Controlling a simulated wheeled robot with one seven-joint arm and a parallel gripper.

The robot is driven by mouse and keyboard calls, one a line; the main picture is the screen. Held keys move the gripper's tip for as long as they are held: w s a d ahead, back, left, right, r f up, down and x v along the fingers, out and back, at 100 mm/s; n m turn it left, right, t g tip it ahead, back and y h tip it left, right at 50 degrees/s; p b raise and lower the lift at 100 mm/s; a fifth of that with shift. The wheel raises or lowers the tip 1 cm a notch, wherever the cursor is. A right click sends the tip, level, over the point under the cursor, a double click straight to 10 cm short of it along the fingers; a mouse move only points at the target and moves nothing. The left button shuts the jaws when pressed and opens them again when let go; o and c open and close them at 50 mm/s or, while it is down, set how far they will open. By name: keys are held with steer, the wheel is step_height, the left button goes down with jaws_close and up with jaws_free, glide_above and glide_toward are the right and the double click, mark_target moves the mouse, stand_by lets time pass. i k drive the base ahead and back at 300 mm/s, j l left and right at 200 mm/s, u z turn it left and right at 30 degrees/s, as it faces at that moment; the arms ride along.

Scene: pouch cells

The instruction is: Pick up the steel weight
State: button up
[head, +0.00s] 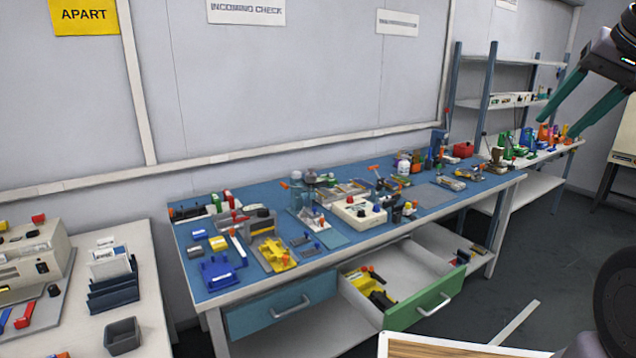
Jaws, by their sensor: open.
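I cannot pick out the steel weight with certainty at this size; several small grey and metallic items stand among the clutter on the blue-topped workbench (440,201). A small grey cylindrical item (310,177) stands towards the back middle of that bench, but I cannot tell whether it is the weight. My gripper (553,129) is at the upper right, with its two teal fingers apart and nothing between them. In the picture it lies in front of the right-hand shelf bench, well to the right of the blue workbench.
A green-fronted drawer (418,308) stands pulled out from the workbench, with yellow and black items inside. A blue-fronted drawer (281,306) is beside it. A white table (150,300) with a grey bin (122,336) is at left. A shelf rack (487,95) stands behind right. Dark floor is open at right.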

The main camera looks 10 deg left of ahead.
mark_target(311, 178)
steer(key=i+j+u, duration=0.25)
steer(key=j, duration=0.25)
steer(key=i+j+u, duration=0.25)
steer(key=j, duration=0.2)
steer(key=i+j+u, duration=0.25)
steer(key=j, duration=0.15)
